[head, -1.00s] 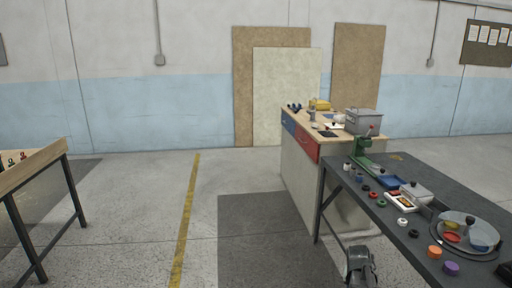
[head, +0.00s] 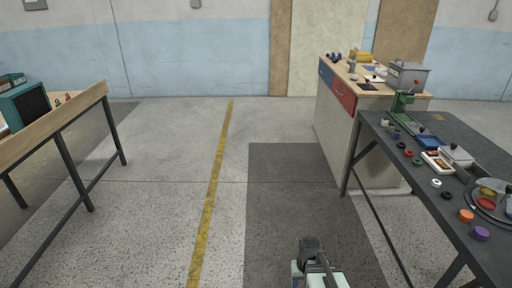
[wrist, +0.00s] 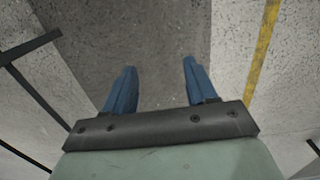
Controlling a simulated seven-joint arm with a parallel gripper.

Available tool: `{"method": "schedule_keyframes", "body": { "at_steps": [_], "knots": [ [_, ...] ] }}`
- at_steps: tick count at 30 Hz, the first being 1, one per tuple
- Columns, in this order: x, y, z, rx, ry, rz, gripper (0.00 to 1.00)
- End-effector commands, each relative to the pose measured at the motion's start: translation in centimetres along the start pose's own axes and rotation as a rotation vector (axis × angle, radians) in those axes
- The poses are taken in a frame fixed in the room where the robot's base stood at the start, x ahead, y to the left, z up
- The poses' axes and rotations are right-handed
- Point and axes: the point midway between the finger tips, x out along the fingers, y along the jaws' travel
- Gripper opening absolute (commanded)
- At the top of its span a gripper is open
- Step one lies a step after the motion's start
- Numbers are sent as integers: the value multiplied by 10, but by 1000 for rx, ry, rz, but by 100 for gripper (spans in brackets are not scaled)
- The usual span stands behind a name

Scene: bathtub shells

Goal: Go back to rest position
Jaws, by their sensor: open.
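My gripper (wrist: 158,84) shows in the wrist view with its two blue fingers spread apart. It is open and nothing is between the fingers. It points down at the bare grey floor. In the head view part of my arm (head: 318,265) shows at the bottom, right of the middle, over the dark floor patch. The fingers are not visible in the head view.
A dark table (head: 462,227) with several small rings, trays and a round plate stands at the right. A cabinet (head: 333,133) with blue and red drawers is behind it. A wooden-topped table (head: 62,128) is at the left. The floor between (head: 165,190) is clear.

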Motion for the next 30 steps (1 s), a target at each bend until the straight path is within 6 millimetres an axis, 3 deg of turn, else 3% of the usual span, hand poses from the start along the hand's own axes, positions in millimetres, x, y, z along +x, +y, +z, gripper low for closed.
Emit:
{"method": "schedule_keyframes", "body": {
  "at_steps": [11, 21, 30],
  "knots": [
    [66, 1, 61, 3, -145, 0, 57],
    [132, 1, 146, 5, -319, 0, 57],
    [175, 1, 226, 6, -468, 0, 57]
  ]
}}
